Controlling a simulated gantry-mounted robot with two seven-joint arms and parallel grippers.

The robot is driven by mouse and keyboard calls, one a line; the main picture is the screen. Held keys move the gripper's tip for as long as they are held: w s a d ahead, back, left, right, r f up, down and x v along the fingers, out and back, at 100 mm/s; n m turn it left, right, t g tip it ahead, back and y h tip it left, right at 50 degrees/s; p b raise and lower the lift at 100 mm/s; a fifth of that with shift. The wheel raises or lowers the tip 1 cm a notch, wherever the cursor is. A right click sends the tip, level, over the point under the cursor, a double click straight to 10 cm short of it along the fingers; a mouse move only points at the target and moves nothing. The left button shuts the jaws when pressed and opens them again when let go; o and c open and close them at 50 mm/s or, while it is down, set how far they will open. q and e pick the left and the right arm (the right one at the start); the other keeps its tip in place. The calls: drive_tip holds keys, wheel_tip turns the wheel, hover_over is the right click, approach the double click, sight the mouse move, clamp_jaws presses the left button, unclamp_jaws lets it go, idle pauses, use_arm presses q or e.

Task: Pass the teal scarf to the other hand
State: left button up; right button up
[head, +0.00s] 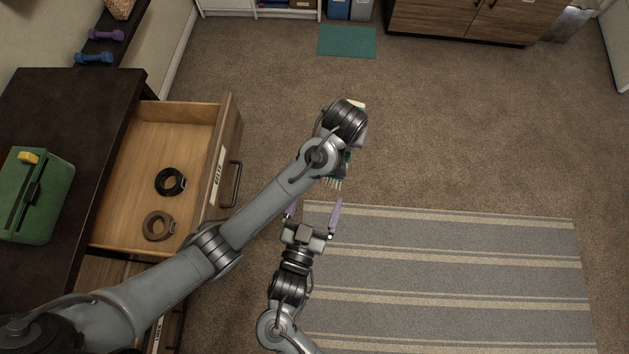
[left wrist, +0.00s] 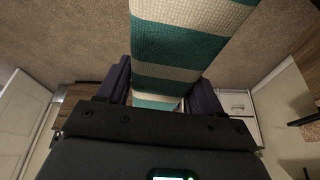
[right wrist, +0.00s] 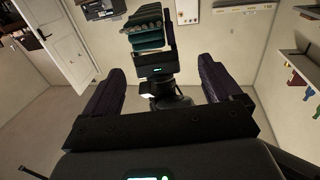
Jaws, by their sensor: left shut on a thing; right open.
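The scarf, banded teal and white, fills the space between the purple fingers of my left gripper (left wrist: 160,80); the scarf (left wrist: 180,48) is pinched there. In the head view my left wrist covers most of it, and only a bit with its pale fringe (head: 332,184) shows. My right gripper (head: 313,208) is open and empty, just below the fringe in the picture, its purple fingers apart. In the right wrist view the folded scarf (right wrist: 147,38) shows ahead, beyond and between the open fingers (right wrist: 162,78), not touching them as far as I can see.
An open wooden drawer (head: 140,130) at left holds a black coiled belt (head: 170,181) and a brown one (head: 158,226). A green case (head: 38,205) sits on the dark desk (head: 75,100). A striped rug (head: 460,275) lies at lower right; the carpet at right is free.

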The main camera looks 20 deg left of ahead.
drive_tip(key=w, duration=1.1)
drive_tip(key=shift+w+d+r, duration=0.1)
drive_tip(key=shift+w, duration=0.1)
drive_tip(key=shift+s, duration=0.1)
clamp_jaws()
drive_tip(key=shift+c, duration=0.4)
unclamp_jaws()
drive_tip(key=shift+o, duration=0.4)
drive_tip(key=shift+s, duration=0.2)
